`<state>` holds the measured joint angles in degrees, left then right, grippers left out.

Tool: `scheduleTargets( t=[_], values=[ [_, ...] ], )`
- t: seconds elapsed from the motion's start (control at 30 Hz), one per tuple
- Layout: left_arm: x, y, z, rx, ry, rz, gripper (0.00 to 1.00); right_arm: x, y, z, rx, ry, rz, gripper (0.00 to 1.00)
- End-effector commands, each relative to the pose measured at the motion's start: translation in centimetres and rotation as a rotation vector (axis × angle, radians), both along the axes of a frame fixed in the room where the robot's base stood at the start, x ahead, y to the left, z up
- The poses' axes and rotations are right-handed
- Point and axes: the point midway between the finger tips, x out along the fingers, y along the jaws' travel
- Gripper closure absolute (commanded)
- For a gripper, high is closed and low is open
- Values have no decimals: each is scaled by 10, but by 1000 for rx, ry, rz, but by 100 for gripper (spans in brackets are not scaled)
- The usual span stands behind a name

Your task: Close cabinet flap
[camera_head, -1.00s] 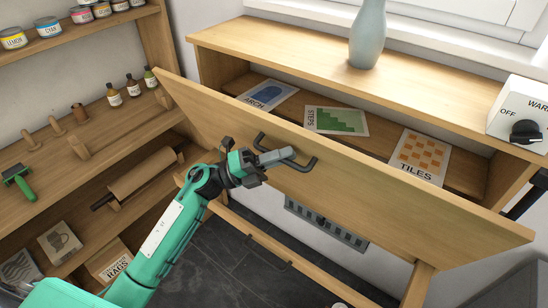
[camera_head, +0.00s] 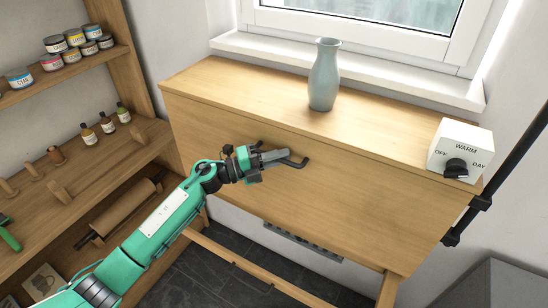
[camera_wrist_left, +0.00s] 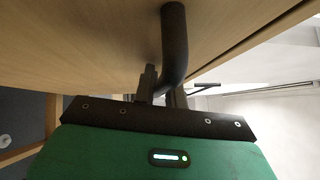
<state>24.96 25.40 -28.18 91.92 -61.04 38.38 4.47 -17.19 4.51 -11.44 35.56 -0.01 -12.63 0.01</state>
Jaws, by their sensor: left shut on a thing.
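The wooden cabinet flap (camera_head: 320,195) is up against the cabinet front in the head view and looks closed or nearly so. The prints inside are hidden behind it. A dark bar handle (camera_head: 294,161) sits on the flap. My left gripper (camera_head: 274,157) is shut on this handle. In the left wrist view the handle (camera_wrist_left: 174,45) runs down between the fingers (camera_wrist_left: 160,92), close to the flap's wooden face (camera_wrist_left: 90,45). My right gripper is not in view.
A blue-grey vase (camera_head: 323,78) and a white control box with a dark knob (camera_head: 459,150) stand on the cabinet top (camera_head: 240,95). Shelves (camera_head: 80,70) with jars, bottles and a roller stand close on the left, beside my left arm.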

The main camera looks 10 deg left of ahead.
Motion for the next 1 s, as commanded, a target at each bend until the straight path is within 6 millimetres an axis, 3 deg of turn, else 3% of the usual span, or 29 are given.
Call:
scheduleTargets(
  t=[0.27,0.3,0.33,0.77,1.0],
  values=[
    [2,1,0,0,-1,5,100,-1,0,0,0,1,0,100],
    [2,1,0,0,-2,5,82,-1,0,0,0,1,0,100],
    [2,1,0,0,-2,5,78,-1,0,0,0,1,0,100],
    [1,1,-2,1,0,5,78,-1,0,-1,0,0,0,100],
    [-9,23,-8,2,-2,6,78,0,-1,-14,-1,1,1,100]
  ],
)
